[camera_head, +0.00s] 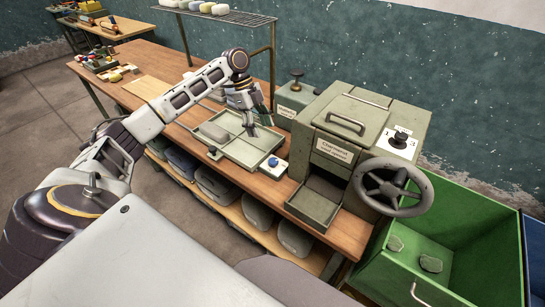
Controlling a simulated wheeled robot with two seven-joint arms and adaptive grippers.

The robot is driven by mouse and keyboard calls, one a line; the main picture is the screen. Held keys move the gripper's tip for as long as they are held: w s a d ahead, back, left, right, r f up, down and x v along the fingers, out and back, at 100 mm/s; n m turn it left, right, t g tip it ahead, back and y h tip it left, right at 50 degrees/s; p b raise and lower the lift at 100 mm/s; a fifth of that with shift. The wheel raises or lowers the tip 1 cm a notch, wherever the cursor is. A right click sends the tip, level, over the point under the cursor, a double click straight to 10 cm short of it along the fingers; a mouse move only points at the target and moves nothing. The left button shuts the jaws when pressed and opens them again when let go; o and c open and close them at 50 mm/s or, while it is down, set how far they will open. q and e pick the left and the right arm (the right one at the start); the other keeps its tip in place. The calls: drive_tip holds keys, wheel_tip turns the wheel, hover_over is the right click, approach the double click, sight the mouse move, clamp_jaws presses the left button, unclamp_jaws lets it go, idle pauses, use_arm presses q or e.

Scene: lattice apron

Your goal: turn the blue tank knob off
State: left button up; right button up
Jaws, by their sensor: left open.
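A small blue knob (273,162) sits on a white block near the front edge of the wooden bench, just left of the machine's open drawer. Which way the knob is turned is too small to tell. My left gripper (259,127) reaches in from the left and hangs with its fingers pointing down over the grey tray. It is open and empty, above and behind the blue knob and apart from it. My right gripper is not in view.
A grey-green machine (345,135) with a handwheel (393,187) stands right of the knob. The divided grey tray (237,150) lies to its left. A small grey tank (296,97) stands behind. A green bin (450,240) is at right.

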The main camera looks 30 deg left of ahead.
sight(273, 160)
use_arm(q)
drive_tip(key=shift+p+x, duration=0.7)
drive_tip(key=shift+x, duration=6.3)
drive_tip(key=shift+a, duration=0.1)
drive_tip(key=c, duration=1)
